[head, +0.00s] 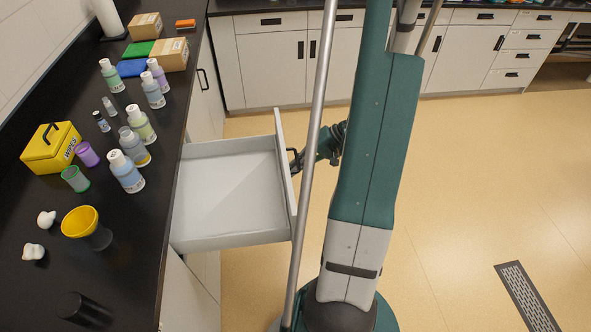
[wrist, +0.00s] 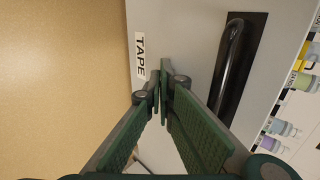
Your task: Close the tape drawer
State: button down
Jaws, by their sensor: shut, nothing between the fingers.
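The tape drawer (head: 232,195) is pulled far out from the counter in the head view, and its white inside looks empty. In the wrist view, its front (wrist: 185,35) carries a label reading TAPE (wrist: 140,55) and a black bar handle (wrist: 229,65). My gripper (head: 298,160) is at the drawer's outer front in the head view, partly hidden by the drawer front. In the wrist view, my gripper (wrist: 162,80) is shut and empty, with its fingertips between the label and the handle. I cannot tell whether the fingertips touch the front.
The black counter (head: 150,225) at left holds several bottles, a yellow box (head: 50,150), a yellow funnel (head: 80,222) and cardboard boxes (head: 172,54). White cabinets (head: 270,70) stand at the back. The tan floor (head: 450,170) at right is mostly clear, with a drain grate (head: 527,295).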

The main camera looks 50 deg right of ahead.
jog(key=b, duration=0.3)
send_over(207, 193)
jog(key=w+a, duration=0.3)
jog(key=shift+d, duration=0.15)
dwell(0.3)
jog(key=shift+s, duration=0.1)
dwell(0.4)
jog(key=shift+s+d, duration=0.7)
jog(key=shift+d, duration=0.05)
jog(key=shift+s+d, duration=0.65)
jog(key=p+v, duration=0.3)
jog(key=v, duration=0.7)
jog(key=s+a+r+n+g+h, duration=0.1)
jog(key=s+a+r+n+h, duration=0.25)
jog(key=a+r, duration=0.75)
jog(key=s+a+r+n+h, duration=0.1)
jog(key=s+a+r+n, duration=0.1)
jog(key=s+a+r, duration=0.2)
jog(key=s+a+r+n+t+h, duration=0.1)
jog(key=s+a+r+n+h, duration=0.1)
jog(key=s+r, duration=0.5)
jog(key=s+a+n, duration=0.1)
jog(key=s+a, duration=0.1)
jog(key=shift+s+a+r+t, duration=0.15)
jog(key=shift+s+a+t, duration=0.15)
jog(key=shift+a, duration=0.1)
